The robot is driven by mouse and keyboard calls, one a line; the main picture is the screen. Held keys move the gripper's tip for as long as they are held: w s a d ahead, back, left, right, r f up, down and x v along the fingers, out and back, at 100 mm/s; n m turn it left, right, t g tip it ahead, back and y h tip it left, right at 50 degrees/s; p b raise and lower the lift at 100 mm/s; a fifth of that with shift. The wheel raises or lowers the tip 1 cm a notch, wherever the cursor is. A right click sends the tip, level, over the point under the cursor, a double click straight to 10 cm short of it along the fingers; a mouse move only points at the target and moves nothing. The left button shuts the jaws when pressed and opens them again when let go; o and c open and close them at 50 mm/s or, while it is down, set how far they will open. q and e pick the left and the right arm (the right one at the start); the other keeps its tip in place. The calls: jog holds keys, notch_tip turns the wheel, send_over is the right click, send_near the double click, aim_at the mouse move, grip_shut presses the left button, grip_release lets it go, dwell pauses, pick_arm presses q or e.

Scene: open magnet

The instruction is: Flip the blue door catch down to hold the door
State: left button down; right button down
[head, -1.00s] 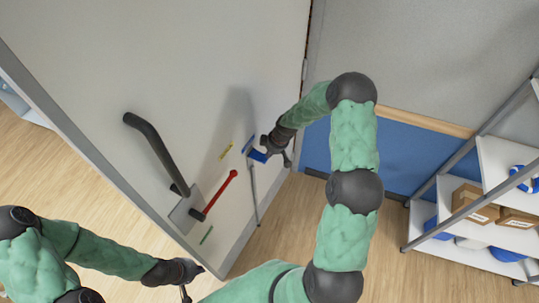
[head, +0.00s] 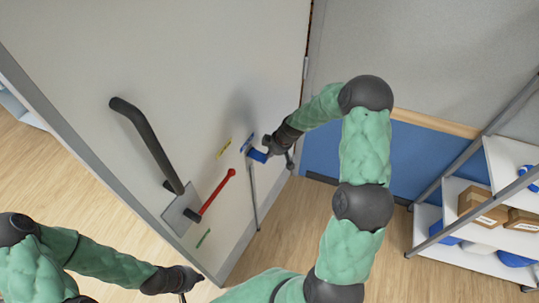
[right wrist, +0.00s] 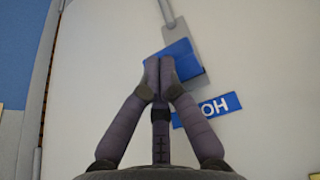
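The blue door catch (head: 258,156) is on the pale door (head: 200,60), at the top of a thin grey rod that hangs down along the door. In the right wrist view the blue catch (right wrist: 184,58) sits on a grey plate. My right gripper (head: 271,148) is at the catch. In the right wrist view its fingertips (right wrist: 160,66) are together in front of the catch's edge and hide part of it; whether they touch it is unclear. My left gripper (head: 184,288) is low in the head view, away from the catch, and its fingers are partly cut off.
A black handle (head: 145,140) and a red lever (head: 217,192) are on the door to the left. A blue label (right wrist: 205,110) is beside the catch. A shelf with boxes (head: 483,204) stands at the right, by a grey and blue wall. The wooden floor near the door is clear.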

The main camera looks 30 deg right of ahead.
jog(key=w+a+f+t+y+b, duration=0.1)
jog(key=w+f+b, duration=0.2)
jog(key=f+b, duration=0.9)
jog(key=shift+a+t+b, duration=0.4)
jog(key=shift+b, duration=8.25)
jog(key=shift+r, duration=0.2)
